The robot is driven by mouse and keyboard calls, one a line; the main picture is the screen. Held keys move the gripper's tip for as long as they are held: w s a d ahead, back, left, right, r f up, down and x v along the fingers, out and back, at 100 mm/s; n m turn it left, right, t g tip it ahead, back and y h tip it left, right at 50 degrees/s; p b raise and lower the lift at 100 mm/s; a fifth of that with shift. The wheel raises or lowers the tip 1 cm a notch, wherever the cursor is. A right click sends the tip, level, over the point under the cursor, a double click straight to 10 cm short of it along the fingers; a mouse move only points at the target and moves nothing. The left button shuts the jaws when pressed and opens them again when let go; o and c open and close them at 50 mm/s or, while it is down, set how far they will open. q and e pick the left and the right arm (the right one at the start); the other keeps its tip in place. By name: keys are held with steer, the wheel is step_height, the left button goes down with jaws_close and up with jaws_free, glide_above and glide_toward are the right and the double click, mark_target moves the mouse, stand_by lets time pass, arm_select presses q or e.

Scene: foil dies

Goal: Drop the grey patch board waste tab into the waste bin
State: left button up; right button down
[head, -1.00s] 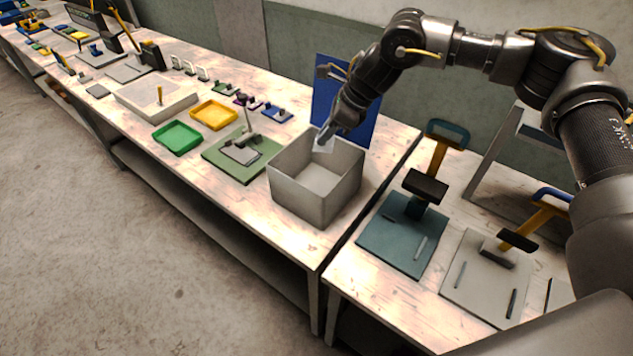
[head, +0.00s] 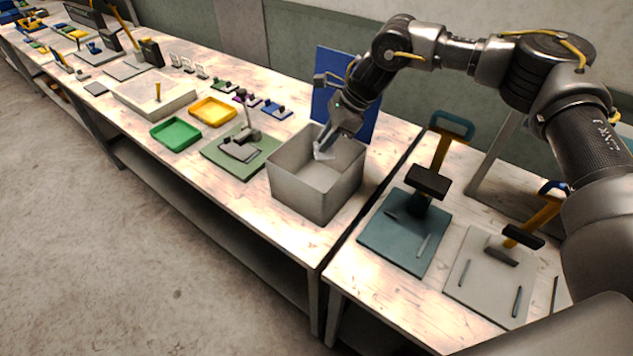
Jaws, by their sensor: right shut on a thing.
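The waste bin (head: 305,196) is an open grey box near the right end of the long table. My right gripper (head: 325,146) reaches down over the bin's opening from the back right. It is shut on a small pale grey tab (head: 322,154), which I take for the patch board waste tab. The tab hangs at the bin's mouth, near its back side; I cannot tell exactly how deep. My left gripper is not in view.
A green mat (head: 232,164) with a grey piece lies left of the bin. Green (head: 176,133) and yellow (head: 213,110) trays stand farther left. A blue panel (head: 330,85) stands behind the bin. Lever presses on teal (head: 393,245) and grey (head: 470,290) bases stand right.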

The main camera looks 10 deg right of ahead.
steer(key=shift+f, duration=0.9)
steer(key=c, duration=1.2)
jaws_free()
steer(key=b+v, duration=0.3)
steer(key=v, duration=0.7)
steer(key=shift+d+r, duration=0.15)
steer(key=shift+r, duration=0.25)
